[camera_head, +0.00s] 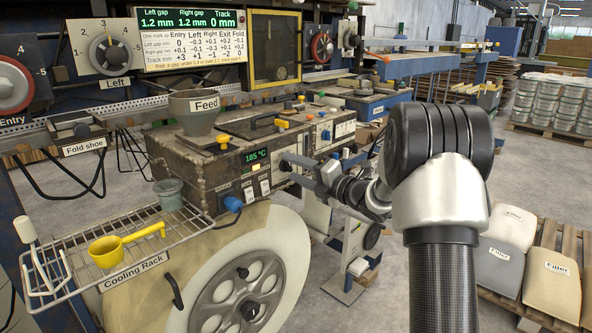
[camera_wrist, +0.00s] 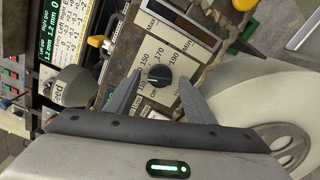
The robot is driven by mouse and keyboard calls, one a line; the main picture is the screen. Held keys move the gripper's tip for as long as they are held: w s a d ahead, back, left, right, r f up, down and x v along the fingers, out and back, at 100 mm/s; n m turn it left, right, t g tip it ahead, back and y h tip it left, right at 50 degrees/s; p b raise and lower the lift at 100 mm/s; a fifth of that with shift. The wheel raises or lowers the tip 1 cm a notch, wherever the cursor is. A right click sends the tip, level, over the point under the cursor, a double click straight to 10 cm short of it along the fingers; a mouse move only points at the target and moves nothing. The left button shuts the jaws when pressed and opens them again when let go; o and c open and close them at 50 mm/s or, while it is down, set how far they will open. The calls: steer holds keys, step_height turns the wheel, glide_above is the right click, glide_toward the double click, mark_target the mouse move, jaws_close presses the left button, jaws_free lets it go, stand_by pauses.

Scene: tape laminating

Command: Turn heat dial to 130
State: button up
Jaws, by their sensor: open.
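In the head view my gripper (camera_head: 300,170) is at the front of the brown heater box (camera_head: 215,155) and covers the dial area. The box's green display (camera_head: 256,156) reads 185 °C.
A blue knob (camera_head: 233,203) and small switches are on the box front, left of my gripper. A grey feed funnel (camera_head: 196,112) stands on top. The wire cooling rack (camera_head: 70,283) holds a yellow ladle (camera_head: 108,251). A large cream wheel (camera_head: 200,260) is below.

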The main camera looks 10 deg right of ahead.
steer(key=p+v, duration=0.2)
steer(key=v, duration=1.5)
steer(key=shift+s+d, duration=0.15)
steer(key=s+a+r+m+h, duration=0.2)
steer(key=a+r+m+h, duration=0.1)
steer(key=r+m+h, duration=0.85)
steer(key=s+a+f+m+g, duration=0.3)
steer(key=s+m, duration=0.3)
steer(key=s, duration=0.4)
steer(key=s+a+f+m+g, duration=0.25)
steer(key=s+m, duration=0.35)
steer(key=s, duration=0.3)
steer(key=s+a+f+m+g, duration=0.35)
steer(key=s+m, duration=0.25)
steer(key=s, duration=0.4)
step_height(320, 180, up, 26)
steer(key=d+p, duration=0.1)
steer(key=p, duration=2.5)
steer(key=shift+w+y, duration=0.45)
